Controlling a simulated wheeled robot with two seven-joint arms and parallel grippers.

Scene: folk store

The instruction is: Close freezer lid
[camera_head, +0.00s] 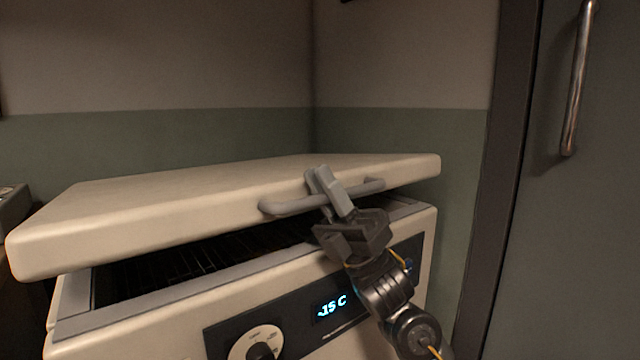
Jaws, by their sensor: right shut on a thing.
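A white chest freezer (150,335) stands in front of me, with a dial and a lit display on its front panel. Its white lid (200,197) is partly open, raised a little above the rim. A dark gap shows a wire rack inside. A grey bar handle (285,206) runs along the lid's front edge. My right gripper (331,190) is shut on the lid handle, near its middle, with the arm coming up from the lower right. My left gripper is not in view.
A grey door (580,220) with a vertical metal handle (578,80) stands at the right, beside a dark frame. A wall with a green lower band is close behind the freezer. A grey object (12,208) is partly visible at the left edge.

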